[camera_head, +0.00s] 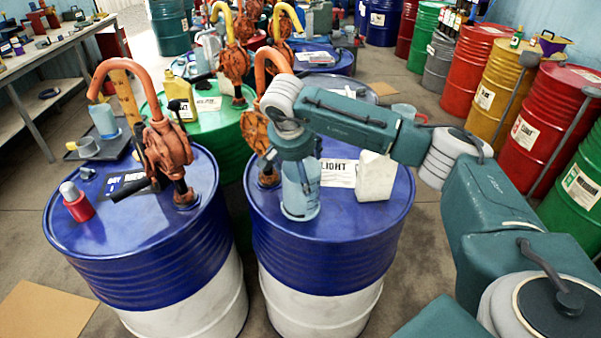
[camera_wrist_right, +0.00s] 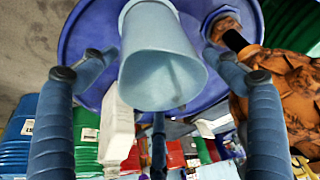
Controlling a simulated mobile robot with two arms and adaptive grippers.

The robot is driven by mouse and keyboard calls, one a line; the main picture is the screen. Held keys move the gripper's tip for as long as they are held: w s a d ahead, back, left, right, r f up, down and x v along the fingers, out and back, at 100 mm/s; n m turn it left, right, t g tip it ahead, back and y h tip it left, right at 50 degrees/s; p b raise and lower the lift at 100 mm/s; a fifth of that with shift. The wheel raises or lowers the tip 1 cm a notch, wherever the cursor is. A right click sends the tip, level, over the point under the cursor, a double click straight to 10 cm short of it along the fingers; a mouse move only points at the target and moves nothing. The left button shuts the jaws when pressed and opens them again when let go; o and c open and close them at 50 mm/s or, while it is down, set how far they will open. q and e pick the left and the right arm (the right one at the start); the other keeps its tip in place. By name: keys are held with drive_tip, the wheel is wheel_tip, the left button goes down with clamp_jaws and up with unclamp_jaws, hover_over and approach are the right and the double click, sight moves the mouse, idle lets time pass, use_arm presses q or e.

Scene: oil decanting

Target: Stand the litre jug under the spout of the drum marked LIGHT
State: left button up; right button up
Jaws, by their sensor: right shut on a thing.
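The LIGHT drum (camera_head: 330,250) is blue over white, with a LIGHT label (camera_head: 338,173) on its lid. Its rusty orange pump (camera_head: 257,130) stands at the lid's left, and the curved spout (camera_head: 268,62) bends over toward my gripper; the spout's end is hidden behind it. My right gripper (camera_head: 296,160) is shut on the pale blue litre jug (camera_head: 301,196), upright low over the lid, left of the label. I cannot tell whether its base touches the lid. In the right wrist view the jug (camera_wrist_right: 160,50) sits between my fingers. My left gripper is not in view.
A white container (camera_head: 376,176) stands on the lid right of the jug. A green drum (camera_head: 215,130) stands behind. The lid's front is clear.

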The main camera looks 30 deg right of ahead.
wheel_tip(320, 180, down, 2)
drive_tip(key=shift+p, duration=0.5)
drive_tip(key=shift+s+f, duration=0.1)
drive_tip(key=shift+f, duration=0.05)
drive_tip(key=o, duration=1.7)
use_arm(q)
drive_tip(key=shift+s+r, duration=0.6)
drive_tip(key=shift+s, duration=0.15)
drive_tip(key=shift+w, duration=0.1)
